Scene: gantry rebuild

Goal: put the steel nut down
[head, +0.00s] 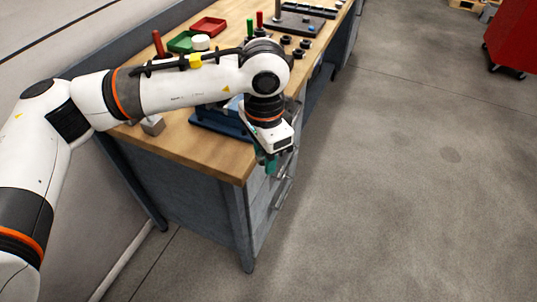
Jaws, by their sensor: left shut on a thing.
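My left arm comes in from the left and reaches across the near end of the wooden workbench (222,152). My left gripper (270,166), with teal fingers, points down just beyond the bench's right edge, in front of the drawers. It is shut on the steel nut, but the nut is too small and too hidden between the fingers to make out. My right gripper is not in view.
A blue fixture (212,122) stands behind the wrist, partly hidden. A grey block (153,125) lies near the left edge. Green (181,43) and red (208,26) trays and several dark parts stand farther back. The bench's near corner is bare. A red cabinet (512,38) stands far right.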

